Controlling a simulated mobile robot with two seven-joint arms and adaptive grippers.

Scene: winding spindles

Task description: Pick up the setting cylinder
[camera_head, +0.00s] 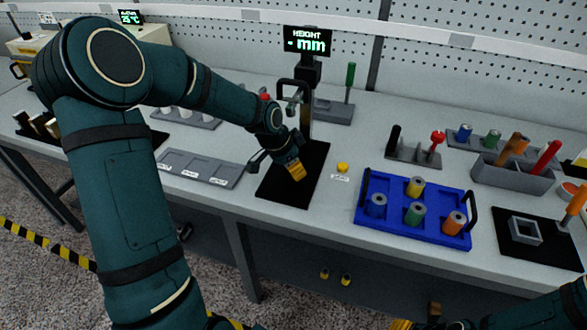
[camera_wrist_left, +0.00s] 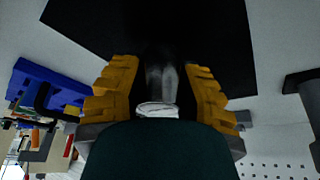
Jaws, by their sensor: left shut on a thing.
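My left gripper (camera_head: 293,170) is over the black mat (camera_head: 312,165) of the height gauge, its yellow fingers pointing down. In the left wrist view its fingers (camera_wrist_left: 162,84) stand on both sides of a pale, shiny cylinder, which I take to be the setting cylinder (camera_wrist_left: 157,109). The gripper is shut on it. In the head view the fingers hide the cylinder. I cannot tell if it touches the mat. My right gripper (camera_head: 418,324) shows only in part at the bottom edge, and its opening is not clear.
The gauge post with its "HEIGHT - mm" display (camera_head: 307,41) stands just behind my left gripper. A yellow button (camera_head: 342,167) is right of the mat. A blue tray (camera_head: 372,217) with several colored spindles lies further right. A grey slotted tray (camera_head: 228,178) is at left.

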